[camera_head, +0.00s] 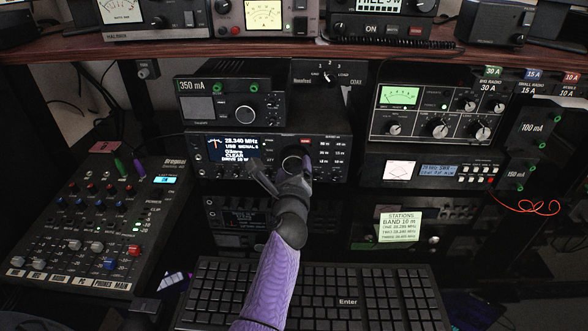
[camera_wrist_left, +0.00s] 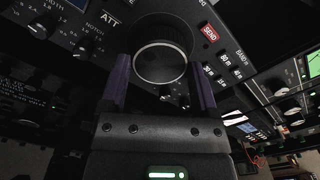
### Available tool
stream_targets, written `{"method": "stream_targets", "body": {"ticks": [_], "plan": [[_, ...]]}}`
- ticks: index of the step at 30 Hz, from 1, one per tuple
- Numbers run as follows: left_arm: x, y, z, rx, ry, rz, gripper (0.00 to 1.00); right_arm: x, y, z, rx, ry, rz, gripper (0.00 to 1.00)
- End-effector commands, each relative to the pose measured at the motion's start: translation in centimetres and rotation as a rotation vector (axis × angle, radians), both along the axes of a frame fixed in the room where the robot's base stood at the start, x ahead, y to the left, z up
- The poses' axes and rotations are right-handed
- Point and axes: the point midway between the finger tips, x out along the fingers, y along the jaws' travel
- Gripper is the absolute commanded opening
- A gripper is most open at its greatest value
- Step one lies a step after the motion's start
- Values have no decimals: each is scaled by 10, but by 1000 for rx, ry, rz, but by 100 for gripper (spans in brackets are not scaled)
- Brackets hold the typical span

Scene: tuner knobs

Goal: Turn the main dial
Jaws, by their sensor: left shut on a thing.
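The main dial (camera_head: 292,157) is a large dark round knob on the front of the black radio (camera_head: 222,172) in the middle, right of its lit screen. In the left wrist view the dial (camera_wrist_left: 160,63) shows its round face with a pale rim. My left gripper (camera_head: 293,170) reaches up to it from below, and its wrist hides part of the dial and panel. In the left wrist view the dark purple fingers of the gripper (camera_wrist_left: 162,80) stand on either side of the dial, shut on it. My right gripper is in neither view.
A keyboard (camera_head: 345,290) lies below my forearm. A mixer (camera_head: 90,225) is at left. A small box with a 350 mA label (camera_head: 230,105) sits on the radio. Other radio gear (camera_head: 440,115) is at right. A wooden shelf (camera_head: 230,50) crosses above.

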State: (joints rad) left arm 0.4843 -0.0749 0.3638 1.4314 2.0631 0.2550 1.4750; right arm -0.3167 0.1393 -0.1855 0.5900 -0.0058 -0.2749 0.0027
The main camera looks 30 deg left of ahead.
Motion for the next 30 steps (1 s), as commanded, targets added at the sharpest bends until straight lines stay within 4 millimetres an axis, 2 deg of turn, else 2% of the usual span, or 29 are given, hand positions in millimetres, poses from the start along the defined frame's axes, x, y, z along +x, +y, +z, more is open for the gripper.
{"method": "stream_targets", "body": {"ticks": [1,4,17,30], "plan": [[0,0,0,0,0,1,41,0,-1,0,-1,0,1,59],[0,0,0,-1,1,0,20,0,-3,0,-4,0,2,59],[0,0,1,95,60,0,19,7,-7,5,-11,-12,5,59],[0,0,1,431,267,0,20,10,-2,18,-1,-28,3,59]]}}
